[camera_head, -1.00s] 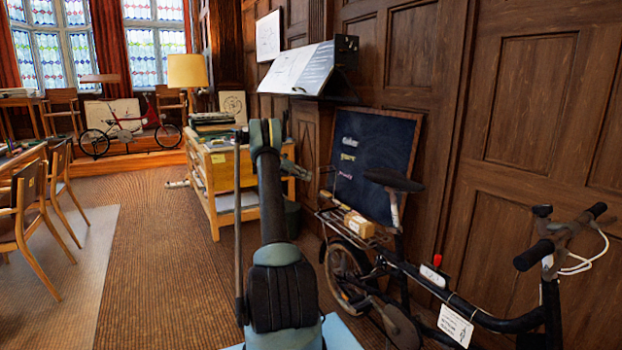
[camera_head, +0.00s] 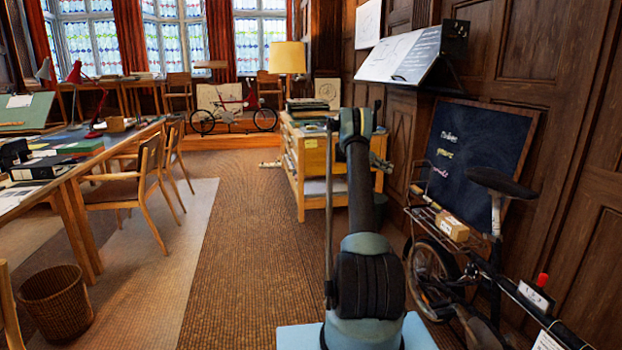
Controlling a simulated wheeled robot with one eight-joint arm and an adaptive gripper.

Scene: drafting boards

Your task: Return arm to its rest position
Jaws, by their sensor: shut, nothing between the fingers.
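My arm (camera_head: 362,215) stands in the lower middle of the head view, its upper link reaching away from the camera to an elbow-like joint. My gripper (camera_head: 384,163) shows small and dark just right of the upper arm, in front of the wooden cabinet as seen from here. It is shut and empty. Its fingers are too small to make out well, and part of the wrist is hidden behind the arm.
A black bicycle (camera_head: 440,280) with a parcel (camera_head: 452,226) stands close on the right, by a blackboard (camera_head: 470,150). A wooden cabinet (camera_head: 308,160) is beyond the arm. A chair (camera_head: 140,185), table (camera_head: 75,190) and wicker basket (camera_head: 55,300) stand left. Carpet (camera_head: 240,250) is clear.

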